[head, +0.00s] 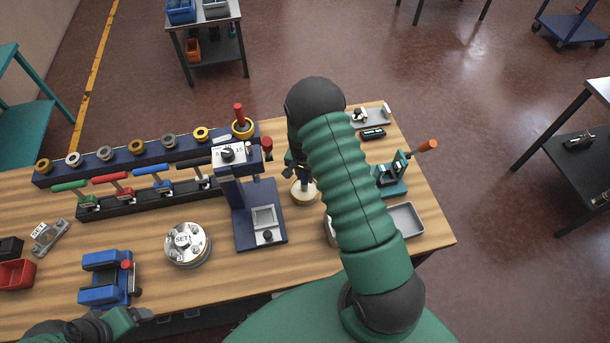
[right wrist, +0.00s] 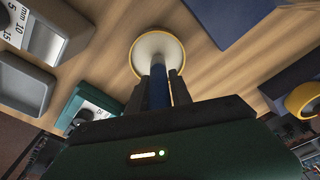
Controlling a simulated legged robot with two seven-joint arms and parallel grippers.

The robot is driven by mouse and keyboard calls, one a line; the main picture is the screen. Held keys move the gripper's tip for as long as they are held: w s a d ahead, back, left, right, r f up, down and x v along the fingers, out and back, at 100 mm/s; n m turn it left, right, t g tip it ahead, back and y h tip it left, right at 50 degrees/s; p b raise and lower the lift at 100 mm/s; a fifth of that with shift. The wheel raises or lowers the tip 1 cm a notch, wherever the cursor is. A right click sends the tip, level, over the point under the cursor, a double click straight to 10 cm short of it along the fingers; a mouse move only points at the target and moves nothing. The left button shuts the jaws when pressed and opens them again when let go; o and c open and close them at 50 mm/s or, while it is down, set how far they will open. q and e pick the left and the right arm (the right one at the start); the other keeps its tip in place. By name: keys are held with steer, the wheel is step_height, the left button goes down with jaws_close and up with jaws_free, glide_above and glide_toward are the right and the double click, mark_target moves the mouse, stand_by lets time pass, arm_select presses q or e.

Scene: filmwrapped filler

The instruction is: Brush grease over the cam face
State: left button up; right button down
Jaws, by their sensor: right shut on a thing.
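My right gripper (head: 297,170) is partly covered by my forearm in the head view. In the right wrist view its fingers (right wrist: 161,86) are shut on an upright blue handle (right wrist: 157,90), seemingly the brush. The handle's far end lies over a round cream pot with a yellow rim (right wrist: 137,52); whether it touches the contents cannot be told. The pot also shows in the head view (head: 304,194).
A dark blue press (head: 255,205) stands between the silver piece and the pot. A blue vise (head: 105,280) and red bin (head: 15,274) are at left. Racks of coloured handles (head: 140,203) and rings line the back. A grey tray (head: 406,220) and green clamp (head: 391,183) are at right.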

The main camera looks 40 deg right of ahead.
step_height(320, 180, up, 3)
steer(key=shift+f+p, duration=0.1)
steer(key=shift+p, duration=0.9)
steer(key=shift+r+p, duration=1.35)
steer(key=shift+r, duration=0.8)
steer(key=shift+f, duration=0.1)
